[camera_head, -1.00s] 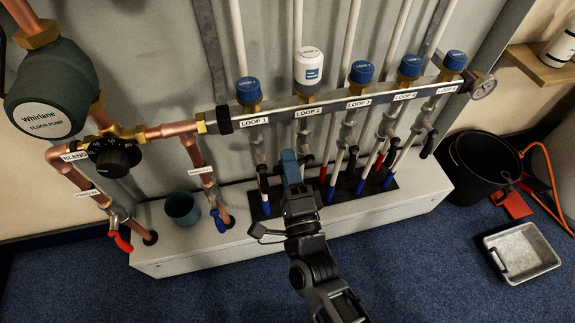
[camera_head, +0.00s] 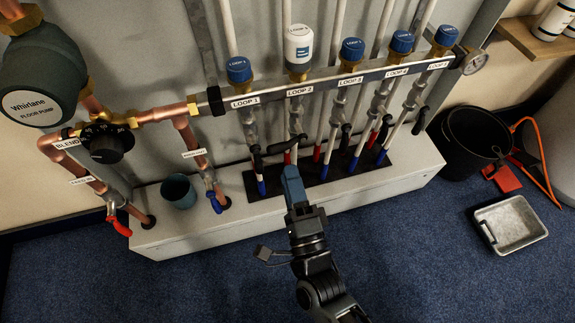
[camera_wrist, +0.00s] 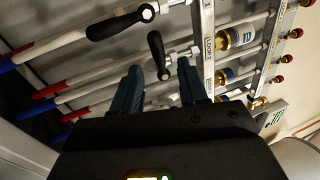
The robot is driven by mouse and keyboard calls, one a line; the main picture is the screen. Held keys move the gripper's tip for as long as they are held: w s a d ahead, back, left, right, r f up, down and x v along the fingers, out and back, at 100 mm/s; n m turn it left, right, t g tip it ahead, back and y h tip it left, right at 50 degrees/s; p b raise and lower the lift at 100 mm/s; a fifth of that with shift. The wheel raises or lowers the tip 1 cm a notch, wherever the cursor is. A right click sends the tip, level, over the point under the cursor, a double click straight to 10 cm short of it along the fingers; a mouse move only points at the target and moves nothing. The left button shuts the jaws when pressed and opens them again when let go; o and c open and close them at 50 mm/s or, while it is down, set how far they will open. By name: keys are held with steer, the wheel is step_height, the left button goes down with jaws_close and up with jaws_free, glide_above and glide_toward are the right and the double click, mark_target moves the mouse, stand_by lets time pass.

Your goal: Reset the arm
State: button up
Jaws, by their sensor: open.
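The wrist view also shows two black levers, one at the top (camera_wrist: 118,22) and one just beyond the fingers (camera_wrist: 158,55). Contact with the levers is not visible.
The floor pump (camera_head: 42,80) and blend valve (camera_head: 107,142) are on the left. A teal cup (camera_head: 178,190) stands on the white plinth (camera_head: 200,232). A black bucket (camera_head: 475,140) and grey tray (camera_head: 512,225) are on the right. Blue carpet in front is free.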

steer(key=shift+s+d, duration=0.1)
steer(key=shift+s, duration=0.05)
stand_by(0.4)
steer(key=s+d+r+n+g+h, duration=0.25)
steer(key=s+d+n, duration=0.35)
steer(key=s+d, duration=0.4)
steer(key=s+d+r+n+g+h, duration=0.15)
steer(key=s+d+r+n, duration=0.45)
steer(key=s, duration=0.7)
steer(key=s+d+r+n+g+h, duration=0.1)
steer(key=s+d+r+n, duration=0.35)
steer(key=s+r, duration=0.2)
step_height(320, 180, up, 24)
steer(key=p, duration=2.5)
steer(key=shift+m, duration=0.35)
steer(key=shift+o, duration=0.2)
steer(key=shift+w+f, duration=0.1)
